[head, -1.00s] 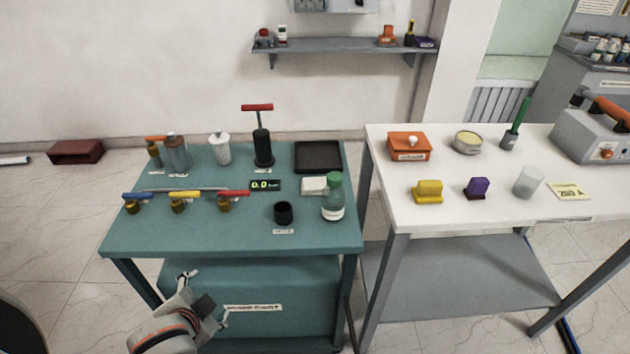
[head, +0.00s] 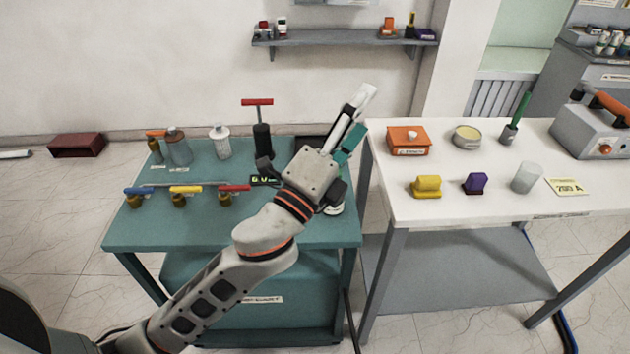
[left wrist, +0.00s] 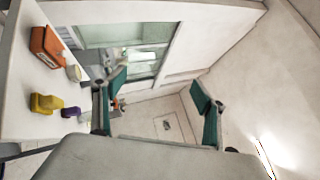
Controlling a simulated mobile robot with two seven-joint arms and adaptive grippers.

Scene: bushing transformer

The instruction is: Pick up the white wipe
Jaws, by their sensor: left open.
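A small white tuft (head: 411,140) shows on top of the orange box (head: 408,149) on the white table; I cannot tell whether it is the wipe. The flat white item seen earlier beside the green-capped bottle is hidden behind my left arm now. My left gripper (head: 354,122) is raised over the right part of the teal table, pointing up and to the right, left of the orange box. In the left wrist view its two teal-padded fingers (left wrist: 160,97) stand wide apart with nothing between them. My right gripper does not show.
On the teal table (head: 130,228) stand several bottles, valves with coloured handles (head: 234,195) and a red-handled pump (head: 258,103). The white table (head: 430,205) also bears a yellow block (head: 427,187), a purple block (head: 475,183), a tin (head: 467,136) and a cup (head: 527,177).

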